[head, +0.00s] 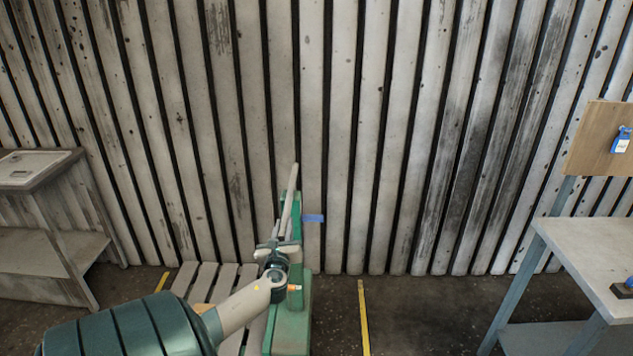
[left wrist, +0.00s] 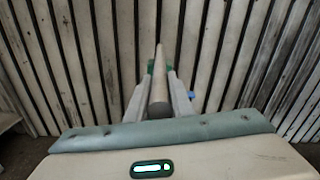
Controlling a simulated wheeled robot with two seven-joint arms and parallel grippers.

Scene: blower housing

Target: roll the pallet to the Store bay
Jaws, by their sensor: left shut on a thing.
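The pallet (head: 200,275) shows at the bottom of the head view as pale slats, partly hidden by my left arm. A green frame (head: 290,325) stands along its right side, with a long pale grey bar (head: 290,200) above it. My left gripper (head: 284,247) is shut on this bar; in the left wrist view the bar (left wrist: 159,100) runs away from me between the two fingers. A small blue tag (head: 313,218) shows just right of the bar, against the wall. No readable Store sign shows. My right gripper is out of view.
Yellow floor lines (head: 363,318) lie right of the green frame and at the pallet's left (head: 162,281). A slatted wall (head: 400,130) closes off the back. A shelf bench (head: 45,240) stands left, a blue-legged workbench (head: 595,250) right. Dark floor (head: 430,310) is clear between the frame and workbench.

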